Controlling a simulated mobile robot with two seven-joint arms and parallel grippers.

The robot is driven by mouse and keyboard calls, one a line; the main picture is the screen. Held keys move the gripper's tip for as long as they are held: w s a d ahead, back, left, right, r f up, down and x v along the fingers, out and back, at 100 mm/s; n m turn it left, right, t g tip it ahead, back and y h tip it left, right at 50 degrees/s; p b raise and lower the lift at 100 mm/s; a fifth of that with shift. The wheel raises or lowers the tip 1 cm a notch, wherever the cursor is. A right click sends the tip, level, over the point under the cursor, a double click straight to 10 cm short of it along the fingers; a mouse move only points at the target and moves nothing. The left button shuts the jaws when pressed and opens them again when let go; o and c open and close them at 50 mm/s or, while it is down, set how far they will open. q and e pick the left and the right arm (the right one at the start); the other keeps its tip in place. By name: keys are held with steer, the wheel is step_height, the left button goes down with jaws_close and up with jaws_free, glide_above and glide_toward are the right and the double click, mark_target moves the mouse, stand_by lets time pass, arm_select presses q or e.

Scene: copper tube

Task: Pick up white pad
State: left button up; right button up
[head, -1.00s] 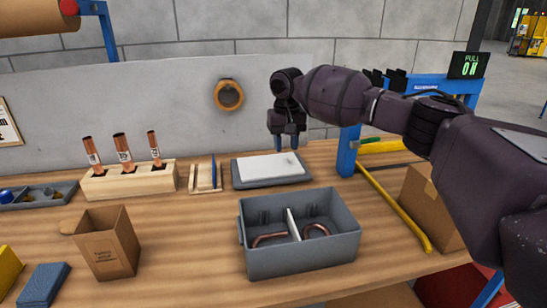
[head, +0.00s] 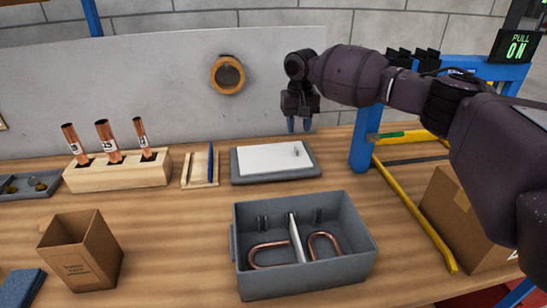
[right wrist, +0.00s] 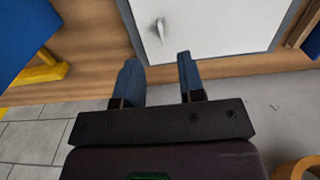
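The white pad (head: 265,158) lies flat on a grey base (head: 240,178) at the back of the bench. A small grey knob-like piece (right wrist: 158,32) stands on the pad, towards its right end in the head view. My right gripper (head: 299,125) points down with blue fingers, above and behind the pad's right end. In the right wrist view my right gripper (right wrist: 158,62) is open and empty, with the white pad (right wrist: 200,22) beyond its fingertips. It is not touching the pad. My left gripper is not in view.
A grey two-compartment bin (head: 305,280) with bent copper tubes stands in front of the pad. A wooden block (head: 115,178) with copper tubes and a small wooden holder (head: 187,177) are to the left. A blue post (head: 362,145) and yellow rail (head: 420,220) are to the right.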

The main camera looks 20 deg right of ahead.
mark_target(297, 150)
step_height(297, 150, down, 8)
steer(key=shift+s+r+b, duration=0.1)
steer(key=shift+b, duration=0.5)
steer(key=shift+a, duration=0.1)
jaws_close()
